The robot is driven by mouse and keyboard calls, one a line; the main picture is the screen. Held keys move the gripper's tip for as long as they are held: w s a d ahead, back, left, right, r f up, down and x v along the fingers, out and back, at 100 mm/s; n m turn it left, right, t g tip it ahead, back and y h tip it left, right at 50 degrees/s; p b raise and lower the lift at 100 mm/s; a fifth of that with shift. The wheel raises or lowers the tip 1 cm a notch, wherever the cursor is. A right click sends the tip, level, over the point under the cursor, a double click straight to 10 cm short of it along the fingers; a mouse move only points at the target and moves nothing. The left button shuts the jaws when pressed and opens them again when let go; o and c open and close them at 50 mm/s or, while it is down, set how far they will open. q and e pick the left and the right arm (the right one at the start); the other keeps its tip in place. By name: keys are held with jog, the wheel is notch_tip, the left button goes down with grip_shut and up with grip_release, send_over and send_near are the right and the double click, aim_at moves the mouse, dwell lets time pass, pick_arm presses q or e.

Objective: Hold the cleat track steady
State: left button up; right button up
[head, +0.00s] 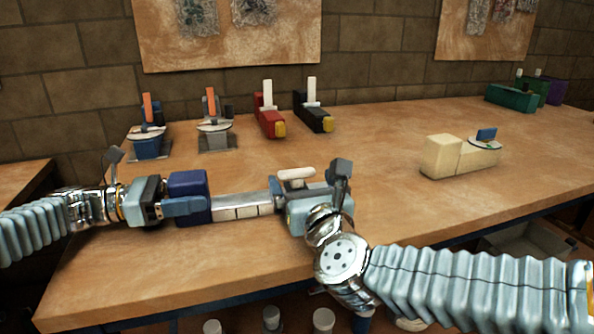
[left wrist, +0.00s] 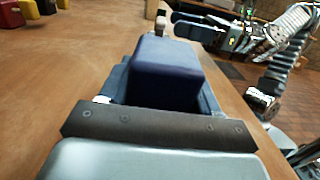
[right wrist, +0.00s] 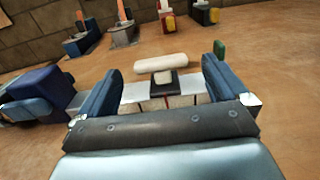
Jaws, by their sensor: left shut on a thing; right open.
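The cleat track (head: 242,206) is a pale silvery strip with dark cross lines, lying along the bench. A dark blue block (head: 188,184) is at its left end. My left gripper (head: 190,206) is shut on this block, which fills the space between the fingers in the left wrist view (left wrist: 168,72). My right gripper (head: 287,205) is open over the right part of the track. In the right wrist view the track (right wrist: 190,97) runs between the spread fingers, with a black cleat (right wrist: 164,84) and a white cylinder (right wrist: 167,63) there. The right gripper hides the track's right end in the head view.
Two clamp-like tools with orange handles (head: 147,107) stand at the back left. Beside them are a red tool (head: 268,121) and a black tool (head: 314,117) with white handles. A cream block (head: 441,157) stands on the right. The middle of the wooden bench (head: 370,150) is clear.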

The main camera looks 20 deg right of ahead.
jog(key=s, duration=0.5)
jog(key=shift+a, duration=0.1)
pick_arm(q)
jog(key=o, duration=1.4)
